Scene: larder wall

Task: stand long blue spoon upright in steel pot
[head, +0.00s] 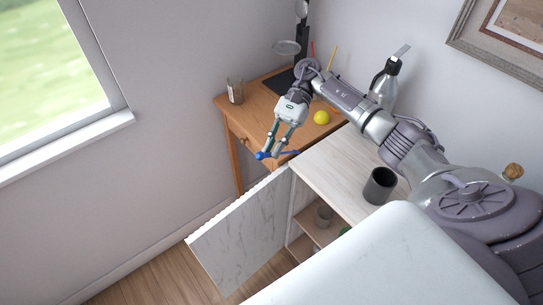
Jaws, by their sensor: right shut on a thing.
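My right gripper (273,151) is shut on the long blue spoon (262,155). It holds the spoon roughly level, in the air at the near edge of the wooden desk, by the open cabinet door. The blue bowl end points left and a thin blue handle shows to the right of the fingers. A dark grey open cylinder (380,186), which looks like the steel pot, stands upright on the pale cabinet top, to the right of the gripper and apart from it. Its inside is mostly in shadow. My left gripper is out of view.
The marbled cabinet door (240,236) hangs open, and a cup (323,215) stands on the shelf inside. The wooden desk (258,108) holds a yellow ball (321,117) and a glass jar (235,91). A bottle (384,86) stands behind my right arm. The cabinet top left of the pot is clear.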

